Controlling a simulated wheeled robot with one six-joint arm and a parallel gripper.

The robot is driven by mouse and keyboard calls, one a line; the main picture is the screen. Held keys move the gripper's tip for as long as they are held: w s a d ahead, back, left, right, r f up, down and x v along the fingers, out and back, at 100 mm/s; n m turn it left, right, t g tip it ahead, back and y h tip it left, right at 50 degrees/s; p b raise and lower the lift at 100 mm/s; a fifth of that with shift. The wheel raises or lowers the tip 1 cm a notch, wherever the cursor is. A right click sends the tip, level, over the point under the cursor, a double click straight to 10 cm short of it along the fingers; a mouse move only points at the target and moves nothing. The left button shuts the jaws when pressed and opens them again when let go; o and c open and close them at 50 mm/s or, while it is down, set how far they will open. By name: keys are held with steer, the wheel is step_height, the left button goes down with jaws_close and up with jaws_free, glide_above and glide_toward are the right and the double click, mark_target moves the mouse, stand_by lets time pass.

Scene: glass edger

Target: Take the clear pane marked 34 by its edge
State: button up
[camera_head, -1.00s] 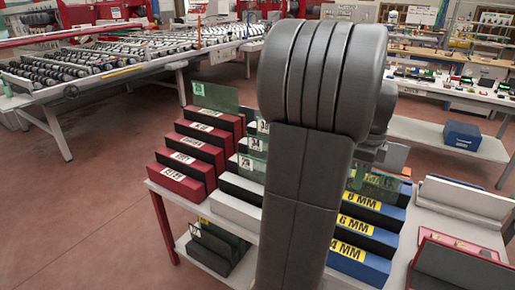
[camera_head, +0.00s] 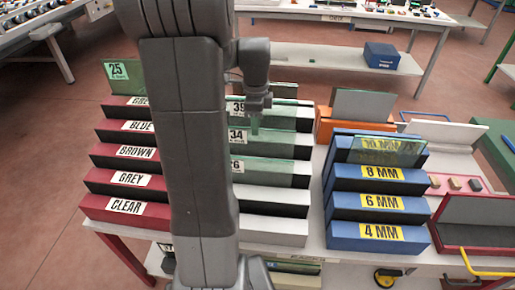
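The pane marked 34 (camera_head: 275,143) is a clear, green-tinted sheet standing in the white stepped rack (camera_head: 275,226), its label at its left end. A pane marked 39 (camera_head: 285,115) stands behind it and one marked 26 (camera_head: 275,171) in front. My gripper (camera_head: 255,122) hangs fingers down over the rack, near the pane marked 34 and the one behind it. It is too small to tell whether its fingers are apart or touch a pane. My arm hides the rack's left part.
A red stepped rack (camera_head: 105,215) with colour labels stands left, with a pane marked 25 (camera_head: 122,76) at its back. A blue stepped rack (camera_head: 375,230) with thickness labels and a pane on top stands right. A long table (camera_head: 340,15) is behind.

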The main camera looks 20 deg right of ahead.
mark_target(259, 136)
steer(key=f, duration=0.5)
steer(key=shift+s+d+f+p, duration=0.1)
steer(key=shift+d+p, duration=0.3)
jaws_close()
stand_by(1.0)
